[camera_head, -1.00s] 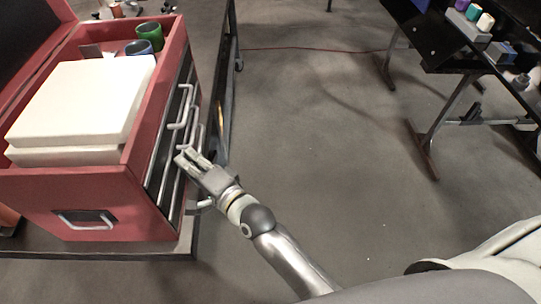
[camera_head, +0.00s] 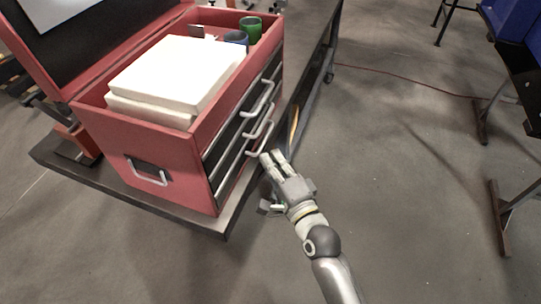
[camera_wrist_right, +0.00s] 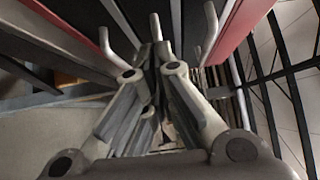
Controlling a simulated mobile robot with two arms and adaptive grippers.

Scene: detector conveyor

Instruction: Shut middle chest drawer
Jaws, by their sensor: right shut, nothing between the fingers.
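The red tool chest (camera_head: 165,150) stands open-topped on the left of the head view, its drawer front facing right. Bar handles show on the front: an upper one (camera_head: 259,98), a middle one (camera_head: 259,128) and a lower one (camera_head: 263,142). The drawer faces look nearly flush; a small gap is too fine to tell. My right gripper (camera_head: 270,158) is shut and empty, its fingertips close to the lower handle; I cannot tell if they touch. In the right wrist view its fingers (camera_wrist_right: 160,65) converge among handle bars (camera_wrist_right: 208,30). My left gripper is not in view.
White boxes (camera_head: 170,75), a green cup (camera_head: 250,29) and a blue cup (camera_head: 236,40) sit in the chest's top. The dark table (camera_head: 190,207) carries the chest. Open floor (camera_head: 410,190) lies to the right; another table (camera_head: 520,90) stands at the far right.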

